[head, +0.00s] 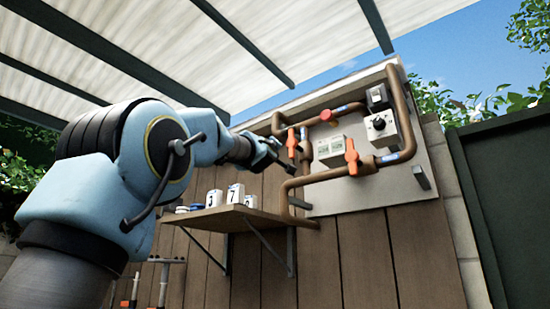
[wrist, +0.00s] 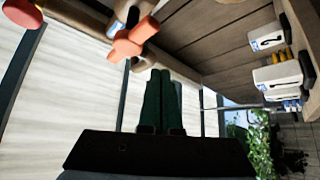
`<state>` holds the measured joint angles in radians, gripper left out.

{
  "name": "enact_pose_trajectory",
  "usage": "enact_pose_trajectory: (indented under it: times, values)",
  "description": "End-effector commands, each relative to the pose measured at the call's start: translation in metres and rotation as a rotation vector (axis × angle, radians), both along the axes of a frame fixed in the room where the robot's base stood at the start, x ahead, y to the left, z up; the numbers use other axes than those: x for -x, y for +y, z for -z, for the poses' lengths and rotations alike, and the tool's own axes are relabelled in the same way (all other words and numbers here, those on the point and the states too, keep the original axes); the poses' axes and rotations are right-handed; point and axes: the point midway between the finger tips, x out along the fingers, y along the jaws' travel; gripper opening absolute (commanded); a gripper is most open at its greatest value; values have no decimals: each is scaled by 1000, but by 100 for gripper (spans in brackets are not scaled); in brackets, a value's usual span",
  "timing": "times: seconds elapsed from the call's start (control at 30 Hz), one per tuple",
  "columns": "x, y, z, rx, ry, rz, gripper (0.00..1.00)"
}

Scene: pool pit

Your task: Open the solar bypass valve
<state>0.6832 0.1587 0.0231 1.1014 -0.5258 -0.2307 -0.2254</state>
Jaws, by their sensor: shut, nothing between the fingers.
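Two orange valve handles sit on the brown pipework in the head view: a left one (head: 291,143) and a right one (head: 351,157). Both look roughly upright there. Their labels are too small to read, so I cannot tell which is the solar bypass valve. My gripper (head: 283,163) is just left of and below the left handle, apparently apart from it. In the wrist view my gripper (wrist: 160,73) shows its dark green fingers together and empty. An orange handle (wrist: 130,42) lies just beyond and left of the fingertips there.
A red knob (head: 327,115) sits on the upper pipe. A grey control box with a dial (head: 380,127) and a white box (head: 330,149) are on the panel. A wooden shelf (head: 228,219) with white containers (head: 235,194) is below my gripper. A dark green fence (head: 508,190) stands right.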

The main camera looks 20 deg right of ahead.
Motion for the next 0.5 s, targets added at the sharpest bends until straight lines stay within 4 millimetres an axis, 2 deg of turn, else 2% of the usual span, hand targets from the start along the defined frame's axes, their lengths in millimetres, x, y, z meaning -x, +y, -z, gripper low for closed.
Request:
enact_pose_trajectory:
  times: [0.03,0.2,0.33,0.5]
  values:
    - [11,3,1,2,-1,3,0]
    - [37,12,-1,3,-1,4,0]
    - [48,16,-1,2,-1,2,0]
    - [54,18,-1,1,0,1,0]
